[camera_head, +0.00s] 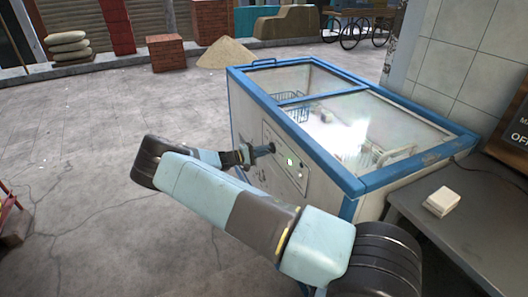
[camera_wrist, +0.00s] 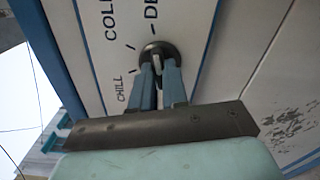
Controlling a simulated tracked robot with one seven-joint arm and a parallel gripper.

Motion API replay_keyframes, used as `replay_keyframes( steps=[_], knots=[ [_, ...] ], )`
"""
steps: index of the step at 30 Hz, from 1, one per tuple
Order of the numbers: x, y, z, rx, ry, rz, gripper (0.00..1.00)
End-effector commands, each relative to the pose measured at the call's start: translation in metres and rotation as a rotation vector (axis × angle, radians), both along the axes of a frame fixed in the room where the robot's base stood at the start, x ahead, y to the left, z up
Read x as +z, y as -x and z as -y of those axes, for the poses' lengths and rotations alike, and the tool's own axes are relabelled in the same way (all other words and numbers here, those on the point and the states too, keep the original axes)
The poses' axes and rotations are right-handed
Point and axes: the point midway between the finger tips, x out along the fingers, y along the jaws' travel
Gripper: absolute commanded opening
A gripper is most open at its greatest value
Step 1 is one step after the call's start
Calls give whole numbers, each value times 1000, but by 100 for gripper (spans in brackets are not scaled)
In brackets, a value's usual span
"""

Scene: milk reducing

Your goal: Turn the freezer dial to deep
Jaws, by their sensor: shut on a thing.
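The chest freezer (camera_head: 346,180) is blue-rimmed with glass lids, and a control panel (camera_head: 297,174) is on its side facing my arm. In the wrist view the dark round dial (camera_wrist: 158,48) sits on the white panel beside printed labels CHILL, COLD and a partly cut-off DE.... My gripper (camera_wrist: 158,74) is shut on the dial's narrow light grip, with one finger on each side. The head view shows my gripper (camera_head: 266,149) at the panel, with the dial mostly hidden by it. I cannot tell which label the dial points to.
A grey table (camera_head: 440,222) with a small white box (camera_head: 442,201) stands right of the freezer, close to my arm. The pavement (camera_head: 90,130) on the left is mostly clear.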

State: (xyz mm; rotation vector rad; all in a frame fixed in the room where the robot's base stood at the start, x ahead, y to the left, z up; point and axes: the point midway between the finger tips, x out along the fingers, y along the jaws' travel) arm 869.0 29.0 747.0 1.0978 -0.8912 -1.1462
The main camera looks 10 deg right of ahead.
Motion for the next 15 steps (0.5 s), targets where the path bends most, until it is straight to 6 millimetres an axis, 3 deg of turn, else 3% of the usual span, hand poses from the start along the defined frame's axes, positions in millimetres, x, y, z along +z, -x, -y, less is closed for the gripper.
replay_keyframes(
  steps=[11,12,15],
  knots=[
    [-4,3,1,-5,-4,0,0],
    [-4,3,1,-5,-4,0,17],
    [-4,3,1,-4,-3,0,26]
  ],
)
